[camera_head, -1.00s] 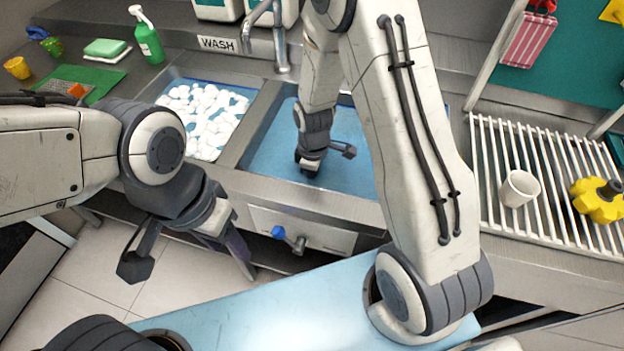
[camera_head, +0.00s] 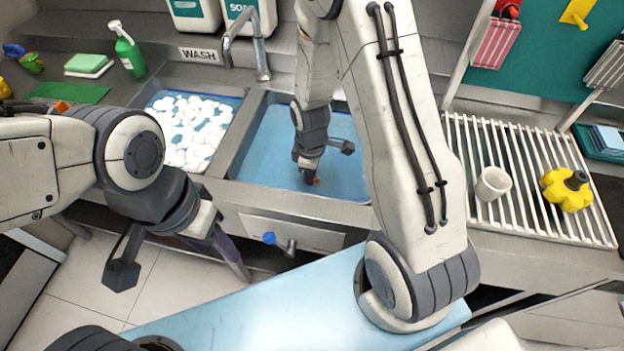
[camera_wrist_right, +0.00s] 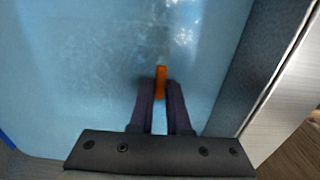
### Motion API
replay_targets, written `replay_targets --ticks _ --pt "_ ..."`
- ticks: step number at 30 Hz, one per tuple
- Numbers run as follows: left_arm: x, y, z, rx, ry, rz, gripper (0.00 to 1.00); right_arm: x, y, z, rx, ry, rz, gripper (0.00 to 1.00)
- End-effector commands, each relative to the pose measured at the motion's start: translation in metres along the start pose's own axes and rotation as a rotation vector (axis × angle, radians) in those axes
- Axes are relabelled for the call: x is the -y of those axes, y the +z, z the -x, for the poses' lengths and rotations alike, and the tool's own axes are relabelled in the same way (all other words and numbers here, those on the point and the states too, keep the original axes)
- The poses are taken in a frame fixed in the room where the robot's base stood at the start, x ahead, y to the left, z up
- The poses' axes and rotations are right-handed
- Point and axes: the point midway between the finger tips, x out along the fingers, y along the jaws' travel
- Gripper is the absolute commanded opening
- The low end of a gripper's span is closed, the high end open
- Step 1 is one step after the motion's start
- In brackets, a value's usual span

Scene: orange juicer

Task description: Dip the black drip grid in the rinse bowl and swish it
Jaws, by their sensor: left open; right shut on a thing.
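My right gripper (camera_head: 311,180) reaches down into the right-hand sink basin (camera_head: 270,150), which holds clear blue water. In the right wrist view the dark fingers of this gripper (camera_wrist_right: 161,92) are shut on a small upright orange piece (camera_wrist_right: 161,80). A bit of orange (camera_head: 317,181) also shows at the fingertips in the head view. I cannot make out a black grid on it; the fingers hide its rest, and I cannot tell how deep it sits. My left gripper (camera_head: 175,262) is open and empty, over the floor in front of the counter.
The left basin (camera_head: 226,100) is full of white foam. The tap (camera_head: 262,55) stands behind the basins. A white cup (camera_head: 493,184) and a yellow knob-shaped part (camera_head: 566,190) are on the right drying rack (camera_head: 520,140). A green spray bottle (camera_head: 128,52) stands back left.

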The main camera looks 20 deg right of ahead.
Motion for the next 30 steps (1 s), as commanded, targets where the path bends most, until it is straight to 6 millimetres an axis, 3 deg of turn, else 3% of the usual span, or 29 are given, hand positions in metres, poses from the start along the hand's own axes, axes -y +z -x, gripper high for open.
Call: replay_targets --ticks 1,22,25,30 --pt "-0.001 -0.001 0.014 0.000 0.000 0.000 0.50 0.000 0.000 0.015 0.000 0.000 0.000 0.00" --pt "-0.007 -0.005 0.100 0.000 0.000 0.002 0.50 0.000 0.000 0.113 0.000 0.001 0.000 0.00" --pt "-0.008 -0.006 0.108 0.000 0.000 0.002 0.50 0.000 0.000 0.123 -0.001 0.001 0.000 0.00" --pt "-0.008 -0.006 0.107 0.000 0.000 0.003 0.50 0.000 0.000 0.122 0.000 0.000 0.000 0.00"
